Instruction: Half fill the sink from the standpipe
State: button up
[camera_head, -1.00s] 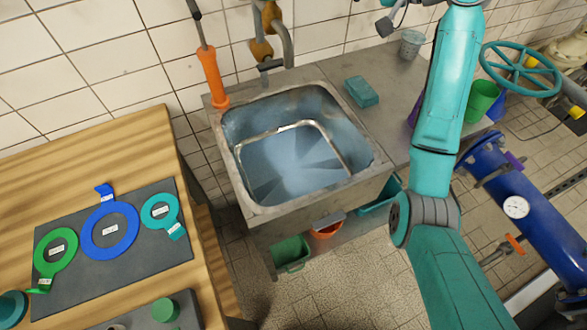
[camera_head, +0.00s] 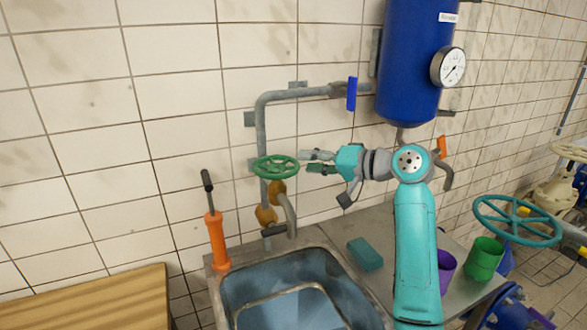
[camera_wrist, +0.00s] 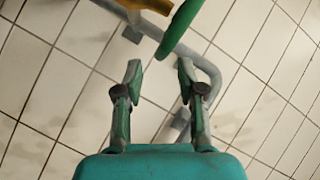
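The standpipe (camera_head: 262,140) is a grey wall pipe with a green handwheel (camera_head: 275,167). Its brass fittings (camera_head: 266,214) and curved spout (camera_head: 290,215) are at the sink's back edge. The metal sink (camera_head: 236,328) is cut off by the bottom edge of the head view. Its inside looks bluish grey; I cannot tell the water level. No stream shows from the spout. My gripper (camera_head: 307,163) is open and empty, just right of the handwheel. In the wrist view the handwheel's rim (camera_wrist: 180,28) lies beyond my gripper's parted fingertips (camera_wrist: 159,70), not between them.
A teal sponge (camera_head: 365,254) lies on the counter. A blue tank (camera_head: 418,60) with a gauge (camera_head: 448,67) hangs above right. A blue lever (camera_head: 351,93) sits on the upper pipe. Green (camera_head: 485,259) and purple (camera_head: 446,268) cups stand at right.

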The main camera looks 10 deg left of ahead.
aim_at(293, 159)
jog(key=shift+x, duration=2.7)
grip_shut()
